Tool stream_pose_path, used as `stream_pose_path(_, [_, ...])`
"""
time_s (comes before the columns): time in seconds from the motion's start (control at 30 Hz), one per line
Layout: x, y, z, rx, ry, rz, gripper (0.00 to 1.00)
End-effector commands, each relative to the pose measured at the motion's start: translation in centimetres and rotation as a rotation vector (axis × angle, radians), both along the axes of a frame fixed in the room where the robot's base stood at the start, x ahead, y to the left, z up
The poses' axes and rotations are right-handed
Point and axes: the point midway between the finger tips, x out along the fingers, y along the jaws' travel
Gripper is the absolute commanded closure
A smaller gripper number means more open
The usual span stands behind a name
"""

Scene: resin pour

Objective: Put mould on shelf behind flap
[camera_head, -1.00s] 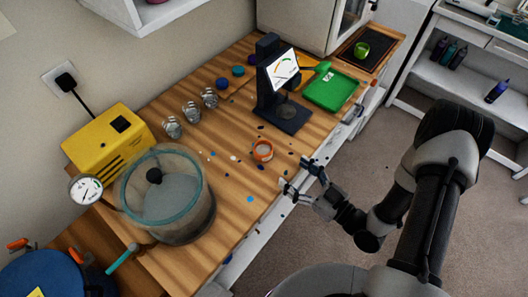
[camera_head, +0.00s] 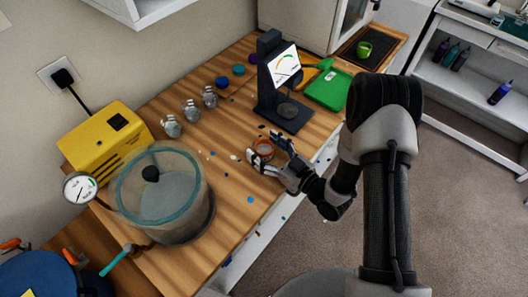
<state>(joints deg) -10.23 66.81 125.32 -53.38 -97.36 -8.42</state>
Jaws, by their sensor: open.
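A small round orange mould (camera_head: 264,145), seemingly with a pale filling, sits on the wooden workbench (camera_head: 232,212) near its front edge. My gripper (camera_head: 264,151) is open, reaching in from the right. Its two fingers are on either side of the mould, one on the left and one on the far right. I cannot tell whether they touch it. The fingers hide part of the mould's side. A pale cabinet (camera_head: 300,22) with a glazed door stands at the back of the bench. I cannot make out a shelf inside it.
A dark stand with a lit gauge screen (camera_head: 285,66) stands just behind the mould. A glass-walled pot (camera_head: 160,195) and a yellow box (camera_head: 105,140) are at left. Small jars (camera_head: 191,110) line the wall side.

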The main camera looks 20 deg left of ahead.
Motion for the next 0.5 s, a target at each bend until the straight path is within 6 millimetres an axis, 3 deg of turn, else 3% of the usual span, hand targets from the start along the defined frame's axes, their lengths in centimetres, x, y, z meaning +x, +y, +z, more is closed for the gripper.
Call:
stream_pose_path(0.17, [0.03, -0.01, 0.03, 0.0, 0.0, 0.0, 0.29])
stream_pose_path(0.5, [0.01, -0.03, 0.02, 0.0, -0.001, 0.0, 0.52])
